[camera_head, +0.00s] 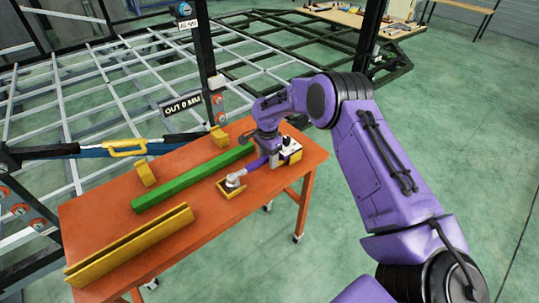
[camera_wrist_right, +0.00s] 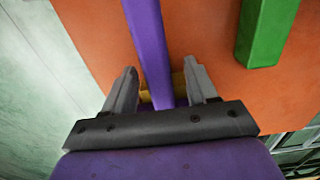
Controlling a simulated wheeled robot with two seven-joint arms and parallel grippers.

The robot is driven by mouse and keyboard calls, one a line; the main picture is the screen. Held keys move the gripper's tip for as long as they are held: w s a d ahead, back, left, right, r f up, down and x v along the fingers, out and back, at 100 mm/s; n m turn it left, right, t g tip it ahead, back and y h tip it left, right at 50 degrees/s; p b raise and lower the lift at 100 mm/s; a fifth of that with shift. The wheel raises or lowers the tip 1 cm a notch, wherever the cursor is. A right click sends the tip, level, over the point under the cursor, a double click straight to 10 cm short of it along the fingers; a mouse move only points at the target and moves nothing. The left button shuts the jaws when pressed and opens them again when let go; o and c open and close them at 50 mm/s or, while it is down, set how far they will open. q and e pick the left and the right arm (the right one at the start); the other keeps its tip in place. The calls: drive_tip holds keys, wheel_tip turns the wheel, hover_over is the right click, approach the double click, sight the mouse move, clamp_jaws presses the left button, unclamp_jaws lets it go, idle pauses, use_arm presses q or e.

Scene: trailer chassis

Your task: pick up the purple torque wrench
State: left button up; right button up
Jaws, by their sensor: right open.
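The purple torque wrench (camera_head: 256,164) lies on the orange table, with its grey head end at a small yellow block. In the right wrist view the wrench handle (camera_wrist_right: 149,45) runs as a long purple bar between the fingers. My right gripper (camera_head: 270,150) is low over the table at the handle's far end. Its two grey fingers (camera_wrist_right: 160,72) are apart, one on each side of the handle, with a gap showing on both sides. The fingertips are hard to make out in the head view. My left gripper is not in view.
A green bar (camera_head: 192,178) lies on the orange table (camera_head: 108,213) beside the wrench, and also shows in the wrist view (camera_wrist_right: 265,30). A long yellow channel (camera_head: 130,245) lies near the front edge. A black-and-white device (camera_head: 289,148) stands close beside the gripper.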

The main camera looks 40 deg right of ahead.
drive_tip(key=shift+f, duration=0.3)
drive_tip(key=c, duration=0.9)
drive_tip(key=shift+r, duration=0.1)
clamp_jaws()
